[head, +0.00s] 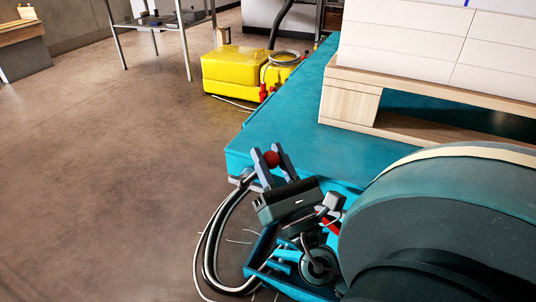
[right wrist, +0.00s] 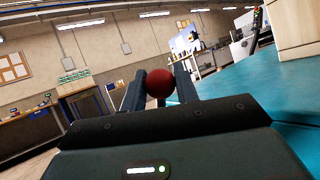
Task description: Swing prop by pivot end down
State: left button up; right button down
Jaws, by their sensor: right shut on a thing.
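My right gripper (head: 267,150) is at the near left corner of the teal platform (head: 290,135). Its two fingers are shut on a red ball-shaped knob (head: 271,159), which also shows between the fingers in the right wrist view (right wrist: 159,83). Only the round knob shows; I cannot make out a prop bar or its pivot end, and whatever it joins is hidden by the gripper and arm. My left gripper is not in view.
White stacked reams (head: 430,40) stand on a wooden pallet (head: 348,105) on the platform. Yellow containers (head: 230,68) with a coiled hose are on the floor behind it. A metal-legged table (head: 160,20) stands at the back. The floor (head: 110,160) at left is clear.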

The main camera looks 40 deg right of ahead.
dwell(0.3)
jog(key=c, duration=1.1)
grip_release()
jog(key=v, duration=1.3)
jog(key=shift+p, duration=0.35)
jog(key=shift+o, duration=0.2)
jog(key=shift+s, duration=0.15)
